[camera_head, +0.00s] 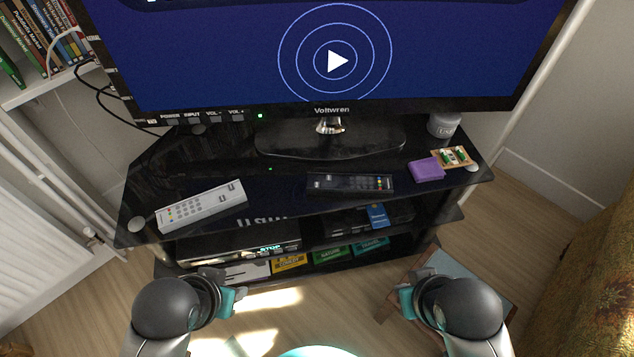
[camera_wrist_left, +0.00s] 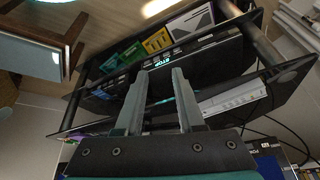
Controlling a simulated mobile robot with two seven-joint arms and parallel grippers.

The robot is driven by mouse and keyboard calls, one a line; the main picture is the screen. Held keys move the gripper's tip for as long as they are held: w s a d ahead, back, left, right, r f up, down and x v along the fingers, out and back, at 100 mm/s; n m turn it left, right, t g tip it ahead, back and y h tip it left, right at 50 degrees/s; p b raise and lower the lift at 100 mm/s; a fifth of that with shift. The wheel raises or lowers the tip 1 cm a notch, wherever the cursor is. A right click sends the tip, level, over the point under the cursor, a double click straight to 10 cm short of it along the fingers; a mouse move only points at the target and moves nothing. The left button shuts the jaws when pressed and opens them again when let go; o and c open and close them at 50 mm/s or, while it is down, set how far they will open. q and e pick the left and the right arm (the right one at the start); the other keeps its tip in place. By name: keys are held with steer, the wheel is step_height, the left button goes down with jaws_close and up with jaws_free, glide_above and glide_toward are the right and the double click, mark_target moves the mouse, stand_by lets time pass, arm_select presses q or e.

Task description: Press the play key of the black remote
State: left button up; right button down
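The black remote (camera_head: 350,184) lies flat on the glossy black top shelf of the TV stand (camera_head: 285,185), right of centre in the head view. Coloured keys show near its right end; its play key is too small to make out. A light grey remote (camera_head: 202,205) lies on the same shelf at the left. My left gripper (camera_head: 238,297) is in front of the stand, apart from both remotes; the left wrist view shows its two fingers (camera_wrist_left: 162,72) parted with nothing between them. My right gripper (camera_head: 405,298) is in front of the stand at the right; its finger gap is not clear.
A TV (camera_head: 220,60) showing a play symbol stands behind the remotes. A purple item (camera_head: 426,169), a small card-like item (camera_head: 451,157) and a grey canister (camera_head: 442,124) are at the shelf's right. A player (camera_head: 240,242) reading STOP sits below. A small table (camera_head: 455,272) is near my right gripper.

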arm_select(q)
jaws_close()
stand_by(1.0)
